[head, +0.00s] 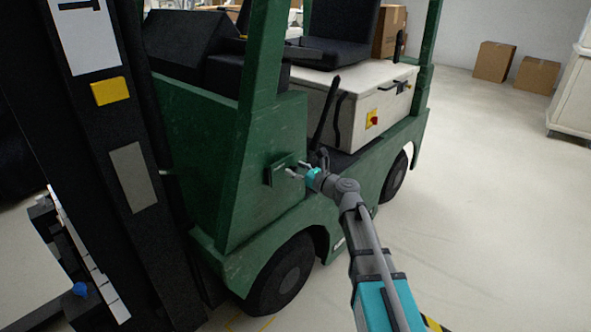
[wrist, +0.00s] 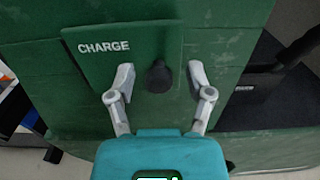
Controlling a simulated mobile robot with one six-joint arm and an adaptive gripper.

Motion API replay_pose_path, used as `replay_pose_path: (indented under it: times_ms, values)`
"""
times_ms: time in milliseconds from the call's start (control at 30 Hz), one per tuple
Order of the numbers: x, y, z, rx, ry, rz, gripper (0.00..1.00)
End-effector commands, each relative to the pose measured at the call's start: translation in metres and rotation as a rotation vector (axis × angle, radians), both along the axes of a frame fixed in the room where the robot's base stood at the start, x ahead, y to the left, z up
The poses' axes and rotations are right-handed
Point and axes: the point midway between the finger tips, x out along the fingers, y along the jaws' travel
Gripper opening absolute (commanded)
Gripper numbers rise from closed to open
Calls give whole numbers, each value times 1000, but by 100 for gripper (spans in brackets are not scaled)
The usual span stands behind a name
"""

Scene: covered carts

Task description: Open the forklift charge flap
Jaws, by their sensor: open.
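The green charge flap (head: 281,171) is on the side of the green forklift (head: 215,160). In the wrist view the flap (wrist: 100,72) carries the word CHARGE and lies flat against the body, looking shut. A dark round knob (wrist: 159,77) sits near its right edge. My gripper (head: 296,171) is in front of the flap. In the wrist view my gripper (wrist: 160,78) is open, with one finger on each side of the knob. Gaps show between the fingers and the knob; I cannot tell whether the fingertips touch the flap.
A black lever (head: 323,112) rises beside the white seat box (head: 350,105), close to my gripper. A front wheel (head: 284,277) is below. Clear floor (head: 490,210) lies to the right, with cardboard boxes (head: 494,62) at the back.

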Motion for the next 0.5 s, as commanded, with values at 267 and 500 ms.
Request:
replay_pose_path:
  times_ms: [267,500]
  values:
    - [1,2,0,0,0,0,67]
    - [1,2,0,0,0,0,35]
